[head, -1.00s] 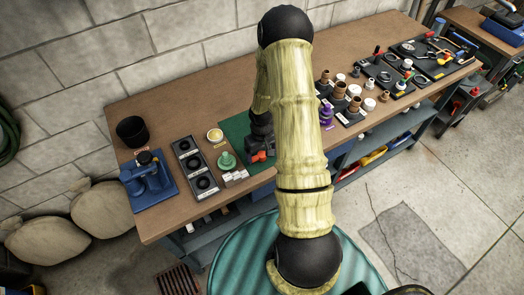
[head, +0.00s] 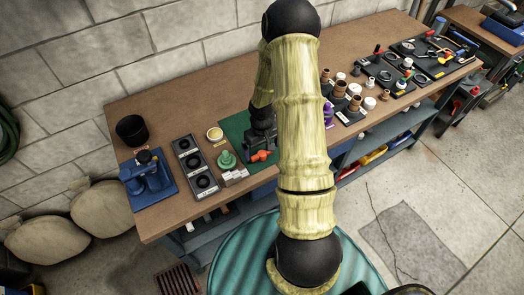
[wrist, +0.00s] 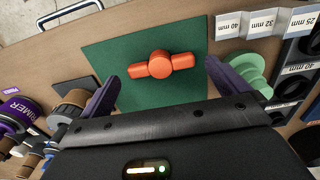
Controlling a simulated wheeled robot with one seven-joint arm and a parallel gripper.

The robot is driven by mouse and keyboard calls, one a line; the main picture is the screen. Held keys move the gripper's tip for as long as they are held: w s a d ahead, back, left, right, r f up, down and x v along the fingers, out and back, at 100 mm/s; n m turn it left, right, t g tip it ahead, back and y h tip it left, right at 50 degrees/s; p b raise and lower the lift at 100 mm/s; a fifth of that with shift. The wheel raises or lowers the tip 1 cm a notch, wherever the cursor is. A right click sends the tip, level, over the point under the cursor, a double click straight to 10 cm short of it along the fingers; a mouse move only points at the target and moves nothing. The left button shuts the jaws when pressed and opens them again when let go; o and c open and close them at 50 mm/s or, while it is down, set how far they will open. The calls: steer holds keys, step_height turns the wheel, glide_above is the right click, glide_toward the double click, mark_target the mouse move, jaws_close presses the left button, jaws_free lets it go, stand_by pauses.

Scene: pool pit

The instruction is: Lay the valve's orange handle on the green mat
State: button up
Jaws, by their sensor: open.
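The orange handle (wrist: 162,65) lies on the green mat (wrist: 125,48) in the wrist view, with a round hub in the middle and a short bar to either side. It also shows in the head view (head: 263,156), just below my gripper (head: 261,140). In the wrist view my gripper (wrist: 161,73) is open, with its purple fingers spread wide on either side of the handle and apart from it. The handle looks loose and bare on the mat. A blue fixture (head: 148,180), possibly the valve's body, stands at the bench's left end.
A green flanged part (head: 226,160) and white size labels (head: 235,175) sit just left of the mat. A black size rack (head: 197,170) and a black cup (head: 132,130) stand farther left. Copper and white fittings (head: 354,100) crowd the bench to the right, partly behind my arm.

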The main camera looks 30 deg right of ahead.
mark_target(262, 153)
step_height(262, 153, up, 10)
steer(key=b, duration=0.1)
stand_by(0.4)
steer(key=s+a+r+t, duration=0.2)
steer(key=s+a+r, duration=0.8)
steer(key=s+a, duration=0.1)
steer(key=shift+s+a+r+t, duration=0.2)
steer(key=shift+a+r+t, duration=0.15)
steer(key=shift+a, duration=0.45)
steer(key=shift+c, duration=0.2)
